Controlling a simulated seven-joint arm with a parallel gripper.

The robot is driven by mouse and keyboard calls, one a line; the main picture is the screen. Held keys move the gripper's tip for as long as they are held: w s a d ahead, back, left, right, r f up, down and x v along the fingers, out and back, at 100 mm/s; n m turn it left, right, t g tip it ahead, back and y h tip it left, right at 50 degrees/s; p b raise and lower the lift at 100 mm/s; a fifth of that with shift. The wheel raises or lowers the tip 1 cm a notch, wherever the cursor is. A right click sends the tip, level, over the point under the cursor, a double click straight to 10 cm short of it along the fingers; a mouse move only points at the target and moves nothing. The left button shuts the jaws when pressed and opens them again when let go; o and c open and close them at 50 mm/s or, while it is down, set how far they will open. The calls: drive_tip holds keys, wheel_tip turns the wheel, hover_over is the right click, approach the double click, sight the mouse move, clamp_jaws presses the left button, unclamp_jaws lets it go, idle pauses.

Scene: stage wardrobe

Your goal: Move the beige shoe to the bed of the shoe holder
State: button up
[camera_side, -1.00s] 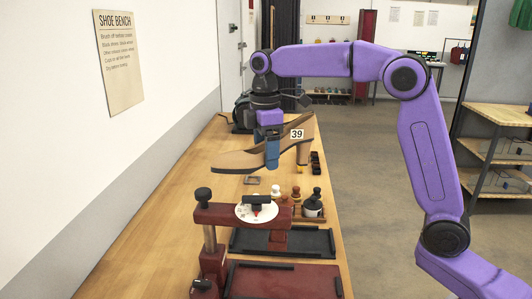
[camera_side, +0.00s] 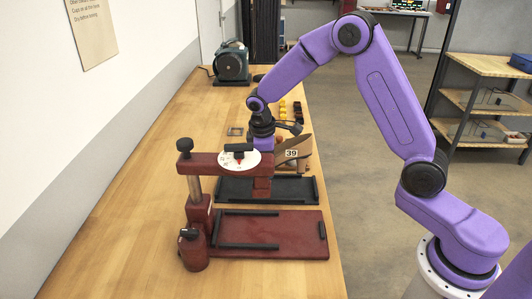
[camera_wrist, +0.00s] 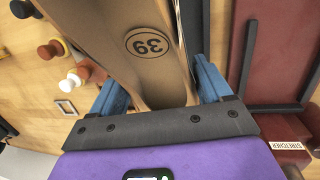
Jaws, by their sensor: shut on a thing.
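The beige heeled shoe (camera_side: 303,147), marked 39, is low behind the red press arm, over or on the black tray (camera_side: 302,189); I cannot tell whether it touches. In the wrist view the shoe (camera_wrist: 110,25) lies between the blue fingers of my gripper (camera_wrist: 160,82), which is shut on it. In the side view the fingers are hidden behind the press arm and dial. The red bed (camera_side: 275,231) with black rails is empty, nearer the side camera. It also shows at the right of the wrist view (camera_wrist: 284,45), by a block labelled STRETCHER.
The red press arm (camera_side: 205,164) with a white dial (camera_side: 238,161) overhangs the trays on a post. Several capped bottles (camera_wrist: 75,78) and a small metal frame (camera_wrist: 67,107) are left of the shoe in the wrist view. A dark green machine (camera_side: 230,63) stands farther back. The left bench side is clear.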

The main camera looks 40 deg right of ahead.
drive_tip(key=shift+f, duration=3.05)
drive_tip(key=shift+f, duration=0.35)
drive_tip(key=o, duration=1.1)
drive_tip(key=shift+o, duration=0.2)
drive_tip(key=a+r, duration=0.1)
drive_tip(key=r, duration=0.4)
drive_tip(key=a+r, duration=0.1)
drive_tip(key=r, duration=0.5)
drive_tip(key=a+r, duration=0.1)
drive_tip(key=r, duration=0.5)
drive_tip(key=shift+s+a, duration=0.1)
drive_tip(key=shift+s, duration=0.25)
drive_tip(key=s+d+n+y, duration=0.1)
drive_tip(key=s+n+y, duration=0.1)
drive_tip(key=s, duration=3.2)
drive_tip(key=shift+f+n+y, duration=0.3)
drive_tip(key=shift+f+n, duration=0.1)
drive_tip(key=shift+n, duration=0.4)
